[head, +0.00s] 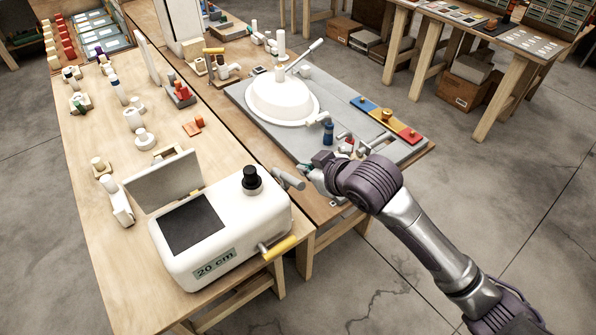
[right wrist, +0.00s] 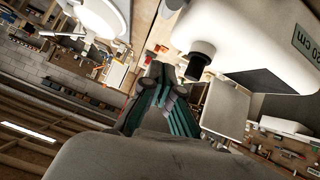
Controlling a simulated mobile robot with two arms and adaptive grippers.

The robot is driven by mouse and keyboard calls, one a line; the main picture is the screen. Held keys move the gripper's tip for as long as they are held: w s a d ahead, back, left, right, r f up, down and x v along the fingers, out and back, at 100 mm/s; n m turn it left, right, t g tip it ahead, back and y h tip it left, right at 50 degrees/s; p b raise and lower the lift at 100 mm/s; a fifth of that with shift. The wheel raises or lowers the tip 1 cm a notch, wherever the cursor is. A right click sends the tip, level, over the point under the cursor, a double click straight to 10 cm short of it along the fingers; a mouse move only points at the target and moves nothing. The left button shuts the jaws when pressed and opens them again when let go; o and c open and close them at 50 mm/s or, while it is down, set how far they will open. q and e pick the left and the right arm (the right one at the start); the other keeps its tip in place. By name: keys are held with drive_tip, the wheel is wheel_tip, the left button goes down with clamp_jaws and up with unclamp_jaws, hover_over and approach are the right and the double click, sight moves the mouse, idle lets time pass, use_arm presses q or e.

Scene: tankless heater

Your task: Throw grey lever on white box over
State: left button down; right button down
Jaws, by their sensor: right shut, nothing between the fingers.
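The white box (head: 225,235) with a "20 cm" label stands near the front of the wooden table. A short grey lever (head: 288,178) sticks out from its right end, near the black knob (head: 252,180). My right gripper (head: 305,169) is just right of the lever's free end, shut and empty; whether they touch cannot be told. In the right wrist view, the shut fingers (right wrist: 164,70) lie below the white box (right wrist: 240,35) and left of its black knob (right wrist: 199,62). I cannot make out the lever clearly there. My left gripper is not in view.
A yellow handle (head: 280,246) juts from the box's front right. An open grey lid (head: 165,180) stands behind its dark top panel. Behind my right gripper, a grey board (head: 240,92) carries a white dome (head: 283,96) and small fittings. Open floor lies to the right.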

drive_tip(key=p, duration=0.2)
hover_over(295, 183)
drive_tip(key=a, duration=0.1)
wheel_tip(295, 183, down, 6)
drive_tip(key=shift+d+f+p, duration=0.35)
drive_tip(key=shift+f+p, duration=0.2)
drive_tip(key=shift+f, duration=0.35)
drive_tip(key=shift+s+d+f, duration=0.15)
drive_tip(key=shift+d+f, duration=0.15)
drive_tip(key=shift+f, duration=0.3)
drive_tip(key=shift+a, duration=0.1)
